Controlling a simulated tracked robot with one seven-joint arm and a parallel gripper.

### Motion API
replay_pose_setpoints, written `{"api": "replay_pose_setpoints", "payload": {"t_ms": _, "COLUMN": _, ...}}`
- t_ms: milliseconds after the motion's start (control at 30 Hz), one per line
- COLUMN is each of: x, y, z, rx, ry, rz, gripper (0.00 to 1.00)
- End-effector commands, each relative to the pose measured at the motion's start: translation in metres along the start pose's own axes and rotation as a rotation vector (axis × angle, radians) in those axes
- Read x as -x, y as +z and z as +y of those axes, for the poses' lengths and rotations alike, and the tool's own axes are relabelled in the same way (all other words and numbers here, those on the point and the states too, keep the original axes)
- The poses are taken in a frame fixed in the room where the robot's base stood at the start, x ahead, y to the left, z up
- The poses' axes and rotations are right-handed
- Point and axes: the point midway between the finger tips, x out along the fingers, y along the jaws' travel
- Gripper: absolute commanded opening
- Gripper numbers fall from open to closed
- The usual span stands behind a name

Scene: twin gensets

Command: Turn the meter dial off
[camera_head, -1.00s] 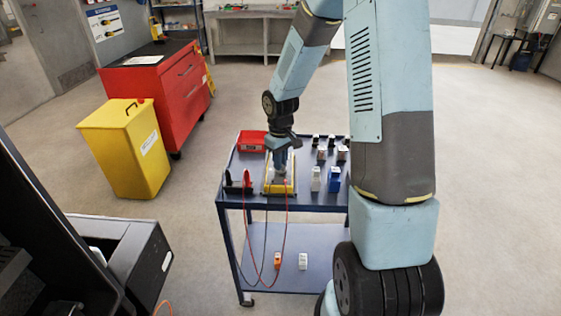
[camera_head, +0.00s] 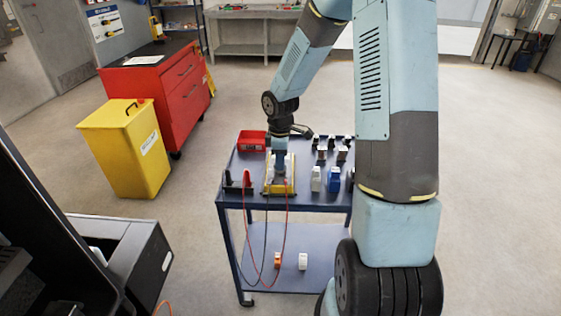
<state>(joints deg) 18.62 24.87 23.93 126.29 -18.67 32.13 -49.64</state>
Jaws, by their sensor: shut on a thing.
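The yellow-framed meter (camera_head: 279,188) lies on the top of the blue cart (camera_head: 310,203), near its front edge. Red and black leads run from it and hang down in front of the cart. My gripper (camera_head: 280,177) points down onto the middle of the meter and is shut on its dial. The dial itself is hidden under the fingers, so its setting cannot be read.
Left of the meter stand a red and a black probe (camera_head: 247,180). A red case (camera_head: 251,141) sits behind. Right of the meter are a white bottle (camera_head: 316,179), a blue bottle (camera_head: 334,179) and several small dark-topped items. A yellow bin (camera_head: 125,150) and red cabinet (camera_head: 165,90) stand left.

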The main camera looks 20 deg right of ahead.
Motion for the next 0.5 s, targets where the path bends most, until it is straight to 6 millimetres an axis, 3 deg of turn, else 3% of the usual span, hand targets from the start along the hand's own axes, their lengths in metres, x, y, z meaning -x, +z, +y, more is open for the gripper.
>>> {"api": "replay_pose_setpoints", "payload": {"t_ms": 500, "x": -0.0003, "y": 0.0006, "z": 0.0002, "rx": 0.035, "ry": 0.000, "rz": -0.001, "gripper": 0.00}}
